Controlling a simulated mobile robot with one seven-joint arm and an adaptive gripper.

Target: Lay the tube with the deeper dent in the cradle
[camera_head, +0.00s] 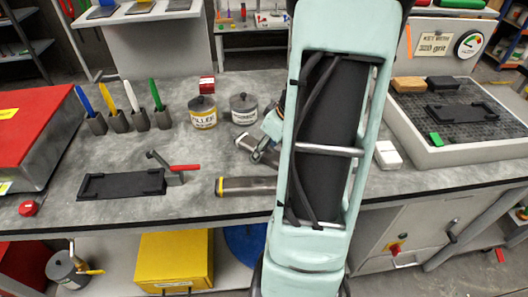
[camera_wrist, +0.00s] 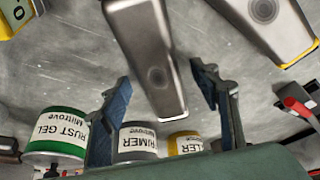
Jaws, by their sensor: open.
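Two grey metal tubes lie on the bench. The plain-ended tube (camera_wrist: 140,40) appears between my fingers in the wrist view, with a round dark dent near its end. It is partly behind my arm in the head view (camera_head: 256,150). The yellow-banded tube (camera_head: 247,187) lies nearer the front edge and shows a round ringed dent in the wrist view (camera_wrist: 285,38). I cannot tell which dent is deeper. My gripper (camera_wrist: 165,95) is open and empty; my arm mostly hides it in the head view. A black cradle-like holder (camera_head: 122,185) with raised ends lies empty at left.
A red-handled clamp (camera_head: 178,169) stands beside the black holder. Filler (camera_head: 203,113) and primer (camera_head: 243,109) cans stand behind; a rust gel can (camera_wrist: 55,135) shows in the wrist view. A walled tray (camera_head: 450,155) at right holds another black holder (camera_head: 462,112). A white box (camera_head: 388,155) lies nearby.

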